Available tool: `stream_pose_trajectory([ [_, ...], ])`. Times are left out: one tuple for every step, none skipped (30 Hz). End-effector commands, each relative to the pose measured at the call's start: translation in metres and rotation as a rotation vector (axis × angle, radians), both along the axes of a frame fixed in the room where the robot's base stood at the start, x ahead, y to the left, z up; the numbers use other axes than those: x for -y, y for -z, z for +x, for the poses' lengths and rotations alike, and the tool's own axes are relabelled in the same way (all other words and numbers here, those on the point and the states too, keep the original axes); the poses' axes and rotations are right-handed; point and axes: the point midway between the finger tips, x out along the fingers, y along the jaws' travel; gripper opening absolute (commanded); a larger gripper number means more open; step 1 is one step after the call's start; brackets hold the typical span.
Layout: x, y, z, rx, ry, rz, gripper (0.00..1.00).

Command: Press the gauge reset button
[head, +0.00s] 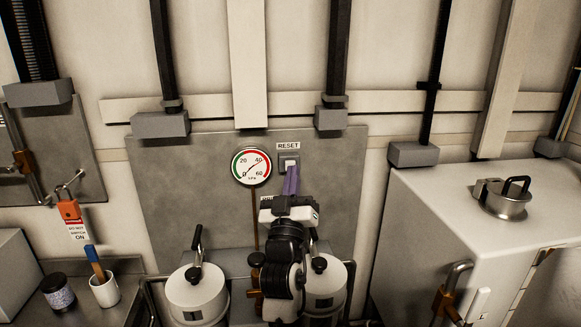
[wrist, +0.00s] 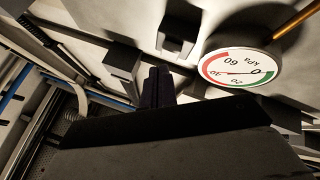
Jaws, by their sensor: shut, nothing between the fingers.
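The reset button (head: 289,161) is a small pale square in a grey housing under a RESET label (head: 288,146) on the grey wall panel. A round pressure gauge (head: 251,165) with a red and green rim is just left of it; the gauge also shows in the wrist view (wrist: 243,66). My gripper (head: 291,170) is shut and empty, its purple fingers pointing up at the button. In the head view the fingertips overlap the button's lower edge; I cannot tell if they touch it. The dark fingers (wrist: 158,85) show in the wrist view.
Two white canisters (head: 196,292) stand below the panel on either side of my arm. A white cabinet (head: 440,215) with a metal latch is at the right. A cup with a brush (head: 104,291) and a dark jar (head: 57,292) stand on the left counter.

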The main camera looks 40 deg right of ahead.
Motion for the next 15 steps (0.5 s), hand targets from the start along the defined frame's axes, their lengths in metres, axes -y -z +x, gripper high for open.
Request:
stream_pose_trajectory([
  [0.0000,0.0000,0.0000,0.000,0.000,0.000,0.00],
  [0.0000,0.0000,0.0000,0.000,0.000,0.000,0.00],
  [0.0000,0.0000,0.0000,0.000,0.000,0.000,0.00],
  [-0.0001,-0.0001,0.0000,0.000,0.000,0.000,0.00],
  [0.0000,0.0000,0.0000,0.000,0.000,0.000,0.00],
  [0.0001,0.0000,0.0002,0.000,0.000,0.000,0.00],
  [0.0003,0.0001,0.0005,0.000,0.000,0.000,0.00],
  [0.0005,0.0002,0.0010,0.000,0.000,0.000,0.00],
  [0.0009,0.0004,0.0019,0.000,0.000,0.000,0.00],
  [0.0013,0.0005,0.0028,-0.001,-0.001,0.000,0.00],
  [0.0017,0.0005,0.0038,-0.001,-0.001,0.000,0.00],
  [0.0021,0.0006,0.0052,0.000,-0.002,0.000,0.00],
  [0.0026,0.0007,0.0062,0.000,-0.002,0.000,0.00],
  [0.0032,0.0005,0.0068,0.000,-0.001,-0.001,0.00],
  [0.0039,0.0004,0.0074,-0.001,-0.001,0.000,0.00],
])
